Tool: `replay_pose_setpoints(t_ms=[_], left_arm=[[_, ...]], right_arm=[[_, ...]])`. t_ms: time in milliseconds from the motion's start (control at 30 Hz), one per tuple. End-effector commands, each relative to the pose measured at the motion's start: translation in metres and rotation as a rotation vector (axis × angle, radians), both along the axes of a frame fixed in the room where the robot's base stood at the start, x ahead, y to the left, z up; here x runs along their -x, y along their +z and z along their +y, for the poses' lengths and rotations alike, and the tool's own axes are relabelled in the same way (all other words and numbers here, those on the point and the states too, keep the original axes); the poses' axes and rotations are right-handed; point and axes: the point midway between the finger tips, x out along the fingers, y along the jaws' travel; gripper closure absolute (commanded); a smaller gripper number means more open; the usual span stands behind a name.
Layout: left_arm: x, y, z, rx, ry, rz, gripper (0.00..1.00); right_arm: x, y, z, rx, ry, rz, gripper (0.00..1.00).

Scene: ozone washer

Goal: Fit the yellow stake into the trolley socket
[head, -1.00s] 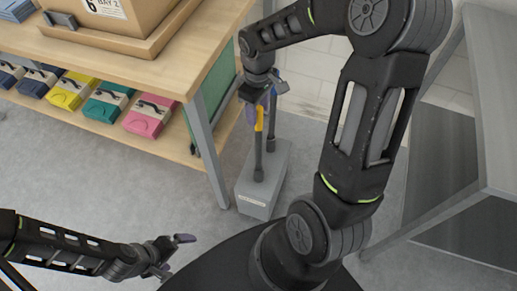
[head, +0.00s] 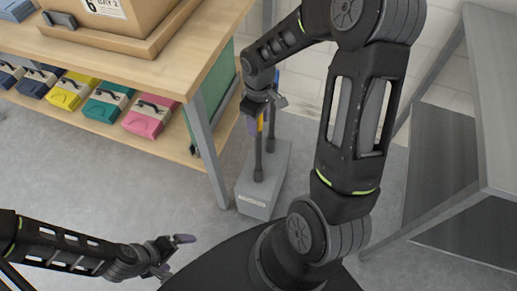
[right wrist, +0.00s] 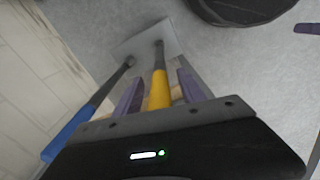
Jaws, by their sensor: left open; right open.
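The yellow stake (head: 260,123) stands upright in a grey block stand (head: 255,205) on the floor, with its dark shaft going down into the block. My right gripper (head: 259,113) is open at the stake's yellow upper part. In the right wrist view the yellow stake (right wrist: 159,88) lies between the two purple fingers, and I cannot tell whether they touch it. A blue-topped stake (head: 279,92) stands beside it in the same block; it shows at the left in the wrist view (right wrist: 66,137). My left gripper (head: 173,257) is open and empty at lower left. I cannot make out the trolley socket.
A wooden workbench (head: 150,75) with a box on top and coloured cases on its lower shelf stands at left. Its grey leg (head: 207,150) is close to the stand. A grey metal table (head: 495,110) is at right. Grey floor is open at lower left.

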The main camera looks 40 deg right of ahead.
Motion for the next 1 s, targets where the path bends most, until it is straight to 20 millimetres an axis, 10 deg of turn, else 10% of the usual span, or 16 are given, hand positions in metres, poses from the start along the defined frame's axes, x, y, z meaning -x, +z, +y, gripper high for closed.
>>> replay_pose_setpoints(t_ms=[200, 767, 1000], left_arm=[[0.0000, 0.0000, 0.0000, 0.000, 0.000, 0.000, 0.00], [0.0000, 0.0000, 0.0000, 0.000, 0.000, 0.000, 0.00], [0.0000, 0.0000, 0.0000, 0.000, 0.000, 0.000, 0.00]], right_arm=[[-0.0001, 0.0002, 0.0000, 0.000, 0.000, 0.000, 0.54], [-0.0001, 0.0002, 0.0000, 0.000, 0.000, 0.000, 1.00], [-0.0001, 0.0002, 0.0000, 0.000, 0.000, 0.000, 1.00]])
